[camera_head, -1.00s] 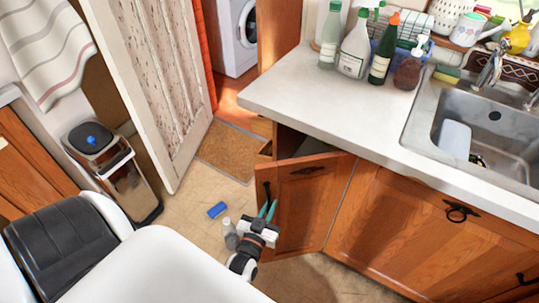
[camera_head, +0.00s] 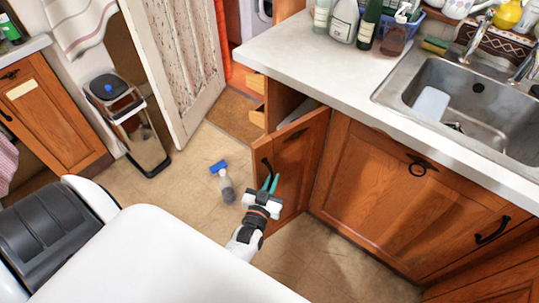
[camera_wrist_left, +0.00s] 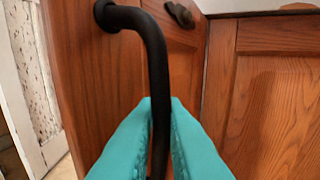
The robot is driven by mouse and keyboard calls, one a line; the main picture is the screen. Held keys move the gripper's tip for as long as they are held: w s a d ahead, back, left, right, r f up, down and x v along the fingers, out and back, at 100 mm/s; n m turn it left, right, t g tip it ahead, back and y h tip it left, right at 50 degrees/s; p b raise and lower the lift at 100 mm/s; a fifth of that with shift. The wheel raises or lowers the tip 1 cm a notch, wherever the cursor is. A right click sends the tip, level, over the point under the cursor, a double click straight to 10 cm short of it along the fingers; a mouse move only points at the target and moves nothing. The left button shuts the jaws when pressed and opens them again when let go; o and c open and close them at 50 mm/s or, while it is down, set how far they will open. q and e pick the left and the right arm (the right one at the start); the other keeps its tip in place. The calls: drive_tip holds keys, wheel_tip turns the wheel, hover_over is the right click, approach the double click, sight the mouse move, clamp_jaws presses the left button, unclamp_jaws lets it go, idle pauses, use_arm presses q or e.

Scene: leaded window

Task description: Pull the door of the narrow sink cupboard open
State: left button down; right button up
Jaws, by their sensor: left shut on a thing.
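The narrow cupboard door (camera_head: 297,160) is brown panelled wood and stands ajar at the left end of the sink counter, swung outward. Its black bar handle (camera_head: 266,166) is near its free edge; the handle (camera_wrist_left: 157,70) fills the middle of the left wrist view. My left gripper (camera_head: 270,184) has teal fingers, and in the left wrist view the fingers (camera_wrist_left: 160,125) are closed around the lower part of the handle. The cupboard's inside shows only as a narrow gap above the door. My right gripper is not in view.
A spray bottle (camera_head: 226,186) with a blue head is on the floor left of my gripper. A metal bin (camera_head: 130,125) stands further left by the white patterned door (camera_head: 180,60). The wide cupboard door (camera_head: 385,195) beside the narrow one is closed.

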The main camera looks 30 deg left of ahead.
use_arm(q)
drive_tip(key=shift+w+r, duration=0.1)
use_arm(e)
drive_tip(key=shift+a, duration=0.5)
use_arm(q)
drive_tip(key=c, duration=1.6)
unclamp_jaws()
drive_tip(key=shift+d, duration=0.1)
drive_tip(key=shift+o, duration=0.2)
drive_tip(key=shift+w, duration=0.1)
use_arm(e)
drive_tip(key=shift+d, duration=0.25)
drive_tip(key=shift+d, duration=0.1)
